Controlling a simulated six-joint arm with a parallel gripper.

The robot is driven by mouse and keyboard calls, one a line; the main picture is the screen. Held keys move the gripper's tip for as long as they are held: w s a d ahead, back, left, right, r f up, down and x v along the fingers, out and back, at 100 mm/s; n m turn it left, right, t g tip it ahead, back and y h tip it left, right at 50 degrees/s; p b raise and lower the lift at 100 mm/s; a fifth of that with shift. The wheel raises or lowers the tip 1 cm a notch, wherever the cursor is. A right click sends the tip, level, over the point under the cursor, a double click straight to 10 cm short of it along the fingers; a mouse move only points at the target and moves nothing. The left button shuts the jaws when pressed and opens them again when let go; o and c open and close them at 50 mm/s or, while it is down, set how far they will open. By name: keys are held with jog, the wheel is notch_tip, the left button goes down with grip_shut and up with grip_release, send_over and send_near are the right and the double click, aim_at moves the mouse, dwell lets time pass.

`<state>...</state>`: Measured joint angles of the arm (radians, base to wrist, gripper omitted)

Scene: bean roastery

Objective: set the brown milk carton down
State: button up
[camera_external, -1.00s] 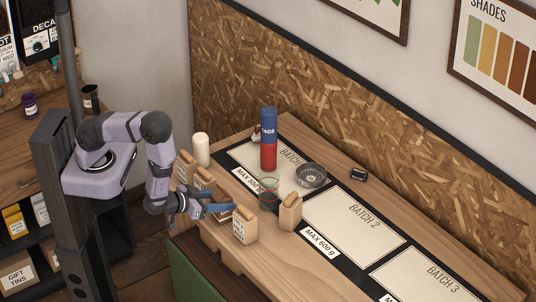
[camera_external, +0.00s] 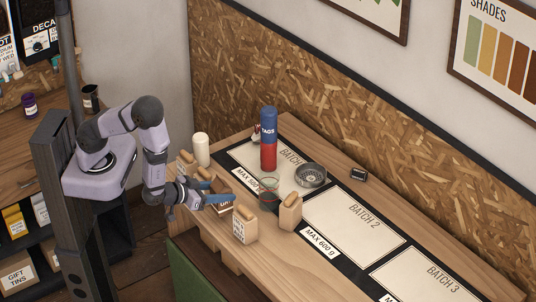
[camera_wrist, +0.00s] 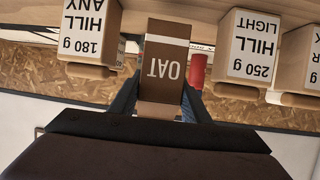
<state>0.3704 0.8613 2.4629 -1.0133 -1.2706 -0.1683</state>
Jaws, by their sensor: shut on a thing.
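The brown milk carton (camera_wrist: 164,68), marked OAT with a pale stripe, is between my gripper's two blue fingers (camera_wrist: 160,98) in the wrist view. Its lettering is upside down there, as on the bags beside it. In the external view my gripper (camera_external: 212,192) is over the near left part of the wooden table. The carton (camera_external: 224,190) shows partly between the blue fingers, among the tan bags. My gripper is shut on it. Part of the carton is hidden by the fingers, and I cannot tell whether its base touches the table.
Tan bags stand close by, one in front (camera_external: 244,226), one to the right (camera_external: 290,212) and one behind left (camera_external: 185,164). A glass (camera_external: 269,193), a red and blue tube (camera_external: 268,140), a white cylinder (camera_external: 201,149) and a metal dish (camera_external: 311,175) are near. The Batch 2 panel (camera_external: 350,225) is clear.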

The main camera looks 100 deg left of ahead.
aim_at(221, 181)
jog(key=shift+r, duration=3.1)
jog(key=shift+d+f, duration=0.45)
jog(key=shift+d, duration=0.1)
jog(key=s+d+f+n+g+y, duration=0.2)
jog(key=s+d+f, duration=0.1)
jog(key=d+f, duration=0.1)
jog(key=shift+s+d+f+n, duration=0.25)
jog(key=shift+d+n, duration=0.15)
jog(key=shift+d, duration=0.4)
jog(key=shift+w+a+g, duration=0.1)
jog(key=shift+g, duration=0.3)
